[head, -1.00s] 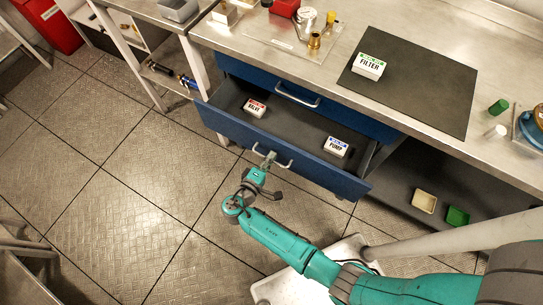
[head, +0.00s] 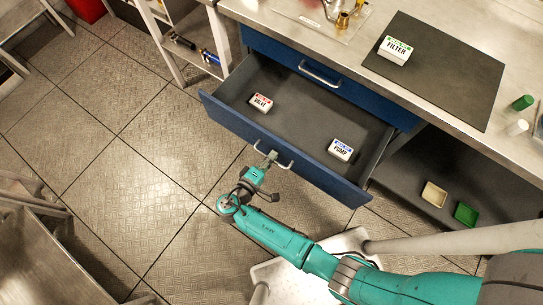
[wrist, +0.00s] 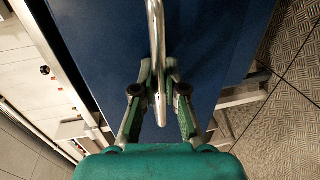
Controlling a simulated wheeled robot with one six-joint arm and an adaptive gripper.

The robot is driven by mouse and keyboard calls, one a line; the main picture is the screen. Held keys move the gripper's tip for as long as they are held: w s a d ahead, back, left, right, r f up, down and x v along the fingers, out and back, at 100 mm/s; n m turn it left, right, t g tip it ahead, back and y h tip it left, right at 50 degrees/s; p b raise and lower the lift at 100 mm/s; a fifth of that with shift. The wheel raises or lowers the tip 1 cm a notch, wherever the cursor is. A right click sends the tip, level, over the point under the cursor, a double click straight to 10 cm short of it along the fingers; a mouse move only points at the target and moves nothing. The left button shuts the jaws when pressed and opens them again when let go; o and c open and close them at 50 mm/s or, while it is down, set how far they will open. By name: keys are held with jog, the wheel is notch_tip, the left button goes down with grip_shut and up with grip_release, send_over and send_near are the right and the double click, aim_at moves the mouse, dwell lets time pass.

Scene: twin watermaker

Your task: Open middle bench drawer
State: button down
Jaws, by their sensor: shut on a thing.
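The middle bench drawer (head: 299,158) is blue and stands well out from the bench in the head view. Its handle (head: 289,161) is a silver bar on the front. My gripper (head: 269,159) is shut on the handle near its left part. In the wrist view my gripper (wrist: 159,97) has its fingers on both sides of the handle bar (wrist: 156,45), against the blue drawer front (wrist: 205,50). Inside the drawer lie a white box marked VALVE (head: 261,103) at the left and a white box marked PUMP (head: 341,150) at the right.
A closed blue drawer (head: 285,60) sits above it. The worktop carries a dark mat (head: 450,80) with a FILTER box (head: 395,51). Tiled floor (head: 150,150) is clear at the left.

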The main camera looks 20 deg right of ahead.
jog(key=c, duration=1.2)
grip_release()
jog(key=shift+a, duration=0.1)
jog(key=v, duration=1.2)
